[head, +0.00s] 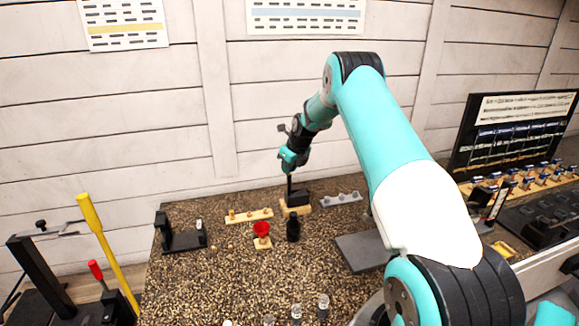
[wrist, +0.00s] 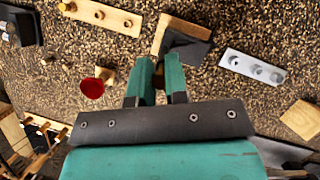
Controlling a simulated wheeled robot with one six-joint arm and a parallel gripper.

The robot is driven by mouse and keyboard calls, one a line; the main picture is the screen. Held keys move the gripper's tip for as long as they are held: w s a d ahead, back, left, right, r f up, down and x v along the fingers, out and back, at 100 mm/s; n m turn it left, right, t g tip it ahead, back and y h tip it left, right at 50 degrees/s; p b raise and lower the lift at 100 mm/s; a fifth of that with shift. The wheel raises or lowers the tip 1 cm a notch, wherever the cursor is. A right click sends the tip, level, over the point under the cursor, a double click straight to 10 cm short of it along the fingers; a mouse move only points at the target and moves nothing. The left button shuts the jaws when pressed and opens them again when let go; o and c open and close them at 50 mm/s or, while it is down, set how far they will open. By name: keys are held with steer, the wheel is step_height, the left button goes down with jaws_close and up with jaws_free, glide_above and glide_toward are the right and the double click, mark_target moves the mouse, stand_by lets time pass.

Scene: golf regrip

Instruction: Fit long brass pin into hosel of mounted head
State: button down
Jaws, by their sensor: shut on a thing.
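The mounted head is a black wedge (wrist: 186,50) on a pale wooden block (wrist: 160,36), just ahead of my fingertips in the wrist view. In the head view the black head (head: 298,199) sits on its block at the back of the bench. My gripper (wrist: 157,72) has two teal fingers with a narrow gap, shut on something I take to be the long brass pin. The pin itself is hidden between the fingers. In the head view my gripper (head: 290,182) points down, directly above the mounted head. The hosel opening cannot be made out.
A wooden rack (head: 250,215) with small brass pieces stands left of the head, and a grey holed block (head: 341,198) right. A red funnel-like cup (head: 262,229) and a black bottle (head: 293,230) stand in front. A dark flat pad (head: 362,251) lies at right.

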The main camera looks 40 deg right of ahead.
steer(key=shift+f, duration=0.5)
steer(key=c, duration=1.1)
jaws_free()
steer(key=shift+o, duration=0.2)
steer(key=b+v, duration=0.5)
steer(key=v, duration=1.2)
steer(key=shift+r, duration=0.3)
steer(key=shift+s, duration=0.1)
